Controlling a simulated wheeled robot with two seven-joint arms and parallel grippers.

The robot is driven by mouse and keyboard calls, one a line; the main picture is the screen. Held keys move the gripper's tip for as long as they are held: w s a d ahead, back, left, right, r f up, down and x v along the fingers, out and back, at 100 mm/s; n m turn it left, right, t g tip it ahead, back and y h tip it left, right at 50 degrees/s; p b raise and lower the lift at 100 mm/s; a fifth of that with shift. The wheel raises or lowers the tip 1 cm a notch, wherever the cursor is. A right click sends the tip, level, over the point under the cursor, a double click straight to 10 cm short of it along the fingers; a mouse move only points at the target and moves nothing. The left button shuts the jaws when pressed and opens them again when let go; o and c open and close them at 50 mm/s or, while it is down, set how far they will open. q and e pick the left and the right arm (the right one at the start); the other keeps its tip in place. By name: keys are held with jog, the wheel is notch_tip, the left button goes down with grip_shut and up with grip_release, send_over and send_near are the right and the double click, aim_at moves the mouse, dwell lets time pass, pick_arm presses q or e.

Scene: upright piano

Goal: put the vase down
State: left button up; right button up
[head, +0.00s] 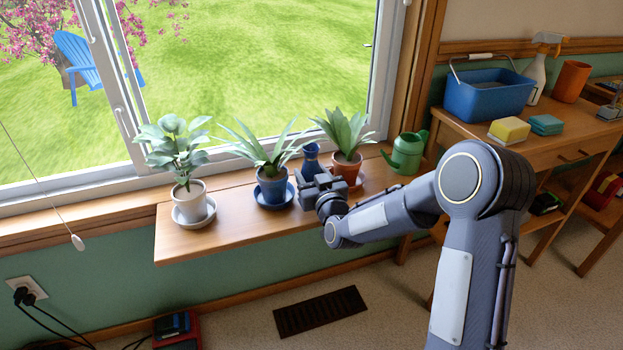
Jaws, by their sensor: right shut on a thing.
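A small dark blue vase (311,160) stands upright between two potted plants at the window shelf (190,244). My right gripper (312,178) reaches it from the front and is shut on it. The gripper hides the vase's lower part, so I cannot tell whether its base touches the shelf. My left gripper is not in view.
A plant in a blue pot (272,188) is close on the left and one in a terracotta pot (346,170) close on the right. A white-potted plant (188,195) stands further left. A green watering can (407,153) is at the right end. The shelf's front-left is bare.

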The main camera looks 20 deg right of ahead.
jog(key=shift+f, duration=0.15)
jog(key=o, duration=1.1)
